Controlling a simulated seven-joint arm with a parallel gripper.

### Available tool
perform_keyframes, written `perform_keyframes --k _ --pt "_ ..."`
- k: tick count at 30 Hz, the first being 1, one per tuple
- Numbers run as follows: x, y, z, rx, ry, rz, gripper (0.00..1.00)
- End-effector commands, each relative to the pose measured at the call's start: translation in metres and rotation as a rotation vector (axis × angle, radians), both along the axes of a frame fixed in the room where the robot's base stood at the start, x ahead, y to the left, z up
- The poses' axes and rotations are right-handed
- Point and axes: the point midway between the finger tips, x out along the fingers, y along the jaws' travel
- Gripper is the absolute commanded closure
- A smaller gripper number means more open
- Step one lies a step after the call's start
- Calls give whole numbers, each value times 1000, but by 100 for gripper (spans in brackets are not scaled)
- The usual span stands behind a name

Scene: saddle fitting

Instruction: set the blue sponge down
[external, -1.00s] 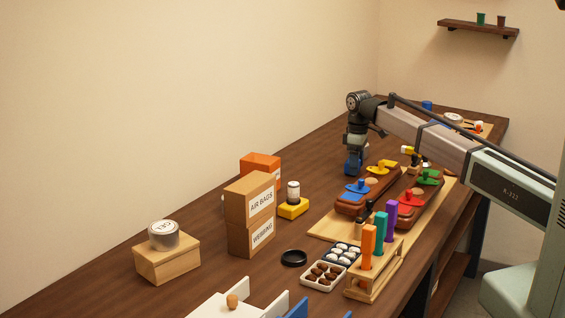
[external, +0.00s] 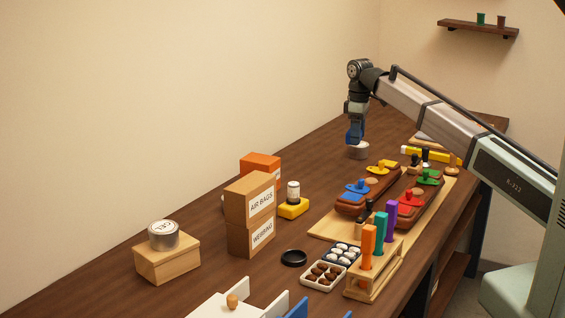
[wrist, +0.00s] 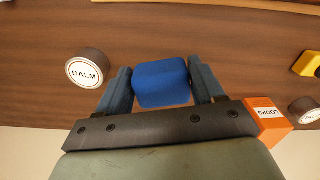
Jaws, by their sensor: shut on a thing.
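The blue sponge (wrist: 161,82) is a rounded blue block between the two dark blue-grey fingers of my gripper (wrist: 161,85) in the wrist view. The gripper is shut on it, with a finger against each side. In the external view my gripper (external: 355,138) points down above the far part of the table, over bare wood. The sponge is hard to tell from the fingers there. Wood shows around the sponge in the wrist view; its underside is hidden.
A round balm tin (wrist: 87,70) stands close by, also in the external view (external: 358,152). An orange box (external: 261,166), a yellow block (external: 293,208) and cardboard boxes (external: 250,215) stand nearer. Saddle pieces with coloured parts (external: 368,188) lie to the right. Bare table lies left of the gripper.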

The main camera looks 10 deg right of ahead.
Motion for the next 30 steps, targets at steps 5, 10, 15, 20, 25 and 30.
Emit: perform_keyframes --k 5,10,15,20,25,30 --pt "1 0 22 0 -1 0 62" --pt "2 1 64 1 -3 0 62" --pt "2 1 98 1 -2 0 62" --pt "-5 7 118 0 0 17 62" --pt "-27 36 116 0 0 97 62" --pt "-57 74 116 0 0 207 62"
